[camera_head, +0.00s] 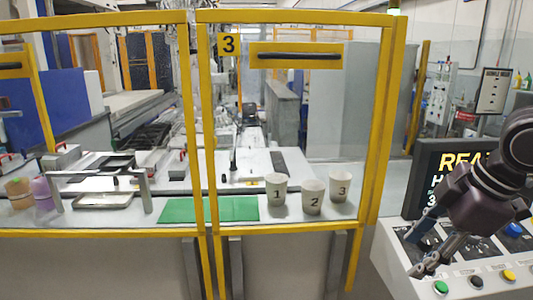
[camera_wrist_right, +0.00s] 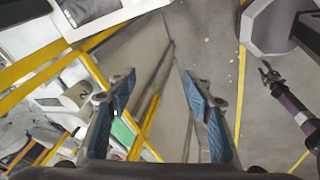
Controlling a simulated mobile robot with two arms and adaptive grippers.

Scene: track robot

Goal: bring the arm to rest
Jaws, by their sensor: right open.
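My right gripper (camera_head: 414,252) is at the right in the head view, over the left part of a grey button panel (camera_head: 450,268). Its fingers are apart, with nothing between them. In the right wrist view the two blue-padded fingers of this gripper (camera_wrist_right: 160,82) stand wide apart and empty. Beyond them are the floor and yellow frame bars. Another small gripper (camera_wrist_right: 270,74) on a dark arm, which looks like my left one, is at the right of the wrist view. It is too small to tell its jaw state. The left gripper is not in the head view.
A yellow-framed glazed guard (camera_head: 203,130) stands ahead. Behind it are cups 1 (camera_head: 276,190), 2 (camera_head: 313,197) and 3 (camera_head: 340,187), a green mat (camera_head: 235,208) and a metal tray (camera_head: 103,201). A screen (camera_head: 425,170) stands behind the button panel, partly hidden by my right arm.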

